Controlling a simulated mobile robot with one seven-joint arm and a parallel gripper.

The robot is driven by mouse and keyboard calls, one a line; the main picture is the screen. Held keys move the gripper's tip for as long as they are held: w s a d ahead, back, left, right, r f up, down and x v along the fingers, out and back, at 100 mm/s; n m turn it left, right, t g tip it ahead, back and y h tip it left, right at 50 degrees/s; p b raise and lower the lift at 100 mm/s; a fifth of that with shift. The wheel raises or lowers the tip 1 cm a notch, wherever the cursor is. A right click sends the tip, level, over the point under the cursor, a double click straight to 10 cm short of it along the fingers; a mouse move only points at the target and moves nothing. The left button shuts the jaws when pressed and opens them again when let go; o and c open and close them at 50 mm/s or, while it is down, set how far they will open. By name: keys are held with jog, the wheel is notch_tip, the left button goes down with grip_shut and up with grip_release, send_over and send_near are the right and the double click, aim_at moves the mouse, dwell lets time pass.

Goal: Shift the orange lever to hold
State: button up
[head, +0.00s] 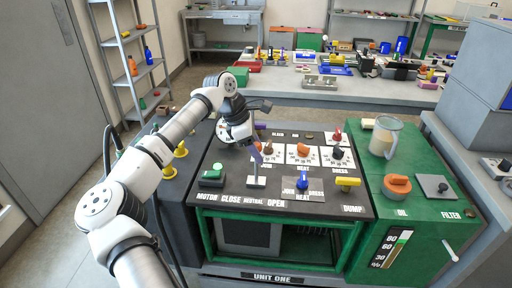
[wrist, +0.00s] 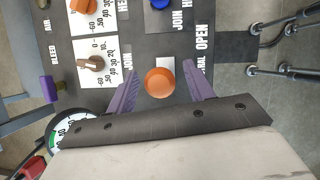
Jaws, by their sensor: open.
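A lever with a round orange knob (wrist: 160,82) sits between my gripper's two purple fingers in the wrist view. Gaps show on both sides of the knob. In the head view its stem (head: 256,172) rises from a pale plate by the words CLOSE, NEUTRAL and OPEN; it looks roughly upright. My gripper (wrist: 160,76) is open around the knob; in the head view it (head: 258,154) hangs over the lever and partly hides the knob. I cannot read a HOLD label.
A blue selector (head: 303,183), an orange dial (head: 303,150), a yellow handle (head: 347,183) and a green motor switch (head: 212,176) surround the lever on the dark panel. A clear jug (head: 384,137) stands on the green cabinet at right. A purple-capped bleed knob (wrist: 49,89) shows in the wrist view.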

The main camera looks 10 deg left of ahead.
jog(key=shift+a+r, duration=0.1)
jog(key=w+b+v, duration=0.1)
jog(key=b+v, duration=0.1)
jog(key=v, duration=1.1)
jog(key=shift+s+r, duration=0.3)
jog(key=shift+s, duration=0.2)
